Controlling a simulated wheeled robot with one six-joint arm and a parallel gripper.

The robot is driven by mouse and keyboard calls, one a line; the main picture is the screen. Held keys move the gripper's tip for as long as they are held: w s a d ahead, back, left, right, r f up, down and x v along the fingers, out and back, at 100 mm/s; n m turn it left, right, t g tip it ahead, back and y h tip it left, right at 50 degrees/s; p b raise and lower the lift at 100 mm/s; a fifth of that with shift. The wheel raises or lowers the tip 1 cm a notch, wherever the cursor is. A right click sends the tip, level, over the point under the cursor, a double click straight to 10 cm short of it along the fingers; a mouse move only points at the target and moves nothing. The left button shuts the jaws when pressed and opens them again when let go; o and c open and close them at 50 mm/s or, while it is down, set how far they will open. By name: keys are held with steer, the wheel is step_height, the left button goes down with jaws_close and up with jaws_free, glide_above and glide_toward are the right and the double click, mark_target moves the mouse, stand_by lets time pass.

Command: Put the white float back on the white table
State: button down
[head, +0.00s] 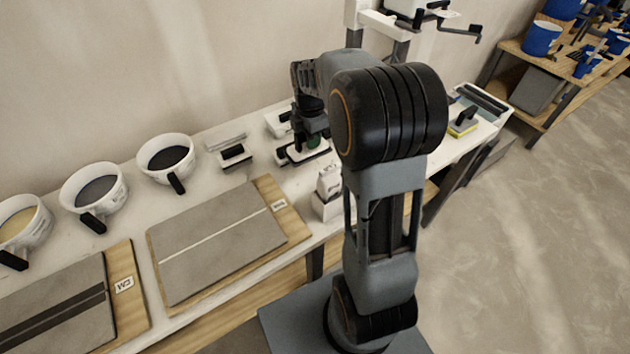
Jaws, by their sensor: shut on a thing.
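My gripper (312,138) points down over the far part of the white table (212,188), left of my arm. It is shut on a white float (291,155) with a dark handle. The float is at or just above the table top; I cannot tell whether it touches. The fingers and part of the float's handle are hidden by the wrist and the small view.
Another white tool (277,123) lies just behind the gripper, and a black-handled one (235,155) to its left. A small white box (327,205) stands in front. Several white buckets (165,158) and a tile board (215,243) fill the left side.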

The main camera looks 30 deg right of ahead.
mark_target(316, 153)
steer(key=n, duration=0.2)
steer(key=d+n, duration=0.1)
steer(key=shift+s+d+f+n+b, duration=0.1)
steer(key=shift+s+f+n+b, duration=0.2)
steer(key=shift+s+n, duration=0.1)
steer(key=shift+d+f+n, duration=0.1)
steer(key=shift+n, duration=0.2)
step_height(316, 153, down, 5)
steer(key=shift+r, duration=0.1)
steer(key=shift+f+b, duration=0.4)
steer(key=shift+f, duration=2.05)
steer(key=shift+f, duration=0.15)
steer(key=c, duration=0.9)
jaws_free()
step_height(316, 153, up, 12)
steer(key=shift+f+p, duration=0.25)
steer(key=shift+p, duration=0.25)
steer(key=shift+r, duration=0.4)
